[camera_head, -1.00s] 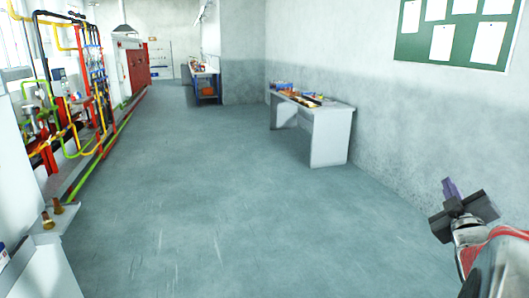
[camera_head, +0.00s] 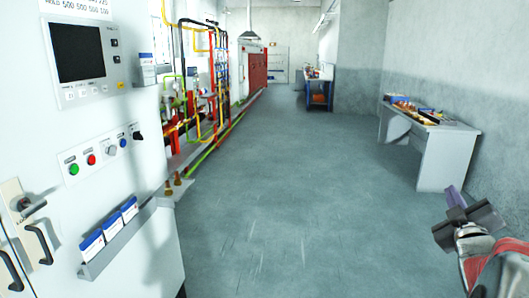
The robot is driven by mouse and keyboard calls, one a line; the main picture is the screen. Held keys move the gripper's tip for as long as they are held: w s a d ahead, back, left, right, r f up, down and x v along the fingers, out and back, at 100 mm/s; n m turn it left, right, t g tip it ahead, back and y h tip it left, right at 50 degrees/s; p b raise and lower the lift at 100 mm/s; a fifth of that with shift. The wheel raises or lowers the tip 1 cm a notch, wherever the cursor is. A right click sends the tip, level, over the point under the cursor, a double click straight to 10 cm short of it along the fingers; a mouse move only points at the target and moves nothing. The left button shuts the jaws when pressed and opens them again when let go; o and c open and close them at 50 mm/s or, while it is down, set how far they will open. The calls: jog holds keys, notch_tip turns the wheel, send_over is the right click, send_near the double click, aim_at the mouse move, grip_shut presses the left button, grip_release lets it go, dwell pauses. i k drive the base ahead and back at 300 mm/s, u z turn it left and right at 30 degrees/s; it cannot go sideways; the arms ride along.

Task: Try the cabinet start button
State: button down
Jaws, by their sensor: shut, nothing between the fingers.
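The white cabinet (camera_head: 130,215) stands close at the left, its front facing right toward the aisle. A row of controls on it includes a green button (camera_head: 73,169), a red button (camera_head: 91,159), a light knob (camera_head: 110,150), a blue button (camera_head: 123,143) and a black knob (camera_head: 137,135). Any small labels on the buttons are too small to read. My gripper (camera_head: 455,197) is at the lower right, pointing up, shut and empty. It is far to the right of the cabinet and touches nothing.
A dark screen (camera_head: 78,52) sits above the buttons. Door handles (camera_head: 38,243) and a ledge with blue-and-white boxes (camera_head: 110,235) stick out below. Coloured pipes (camera_head: 215,85) line the left wall. A white table (camera_head: 447,155) stands at right. The middle floor (camera_head: 280,190) is clear.

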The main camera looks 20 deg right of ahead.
aim_at(74, 169)
jog(key=u, duration=1.95)
jog(key=i, duration=1.05)
jog(key=u, duration=0.05)
